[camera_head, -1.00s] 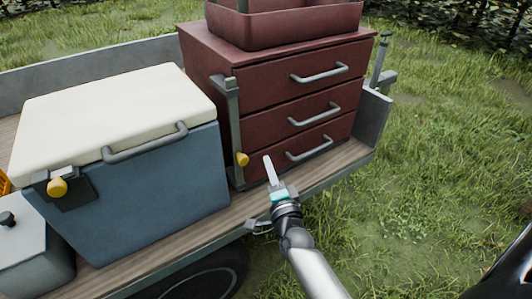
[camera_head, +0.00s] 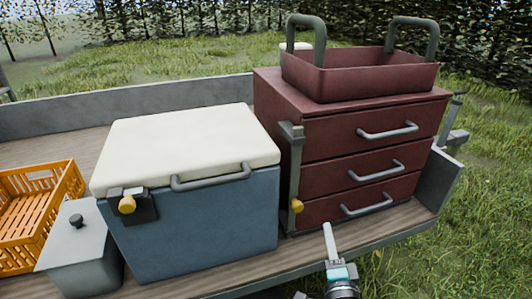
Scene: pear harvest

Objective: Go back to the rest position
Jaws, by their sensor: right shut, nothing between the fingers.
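My right gripper (camera_head: 328,240) shows at the bottom, right of the middle, in the head view. Its fingers are together and point up, with nothing between them. It is in front of the red drawer cabinet (camera_head: 279,100), below the lowest drawer handle, near the front edge of the wooden bed. I see no contact with the cabinet. The three drawers look shut. My left gripper is not in view.
A blue cooler (camera_head: 200,225) with a shut white lid stands left of the cabinet. A grey lidded box (camera_head: 78,250) and an orange crate (camera_head: 75,180) are further left. A red tray with handles (camera_head: 360,80) sits on the cabinet. Grass lies open at right.

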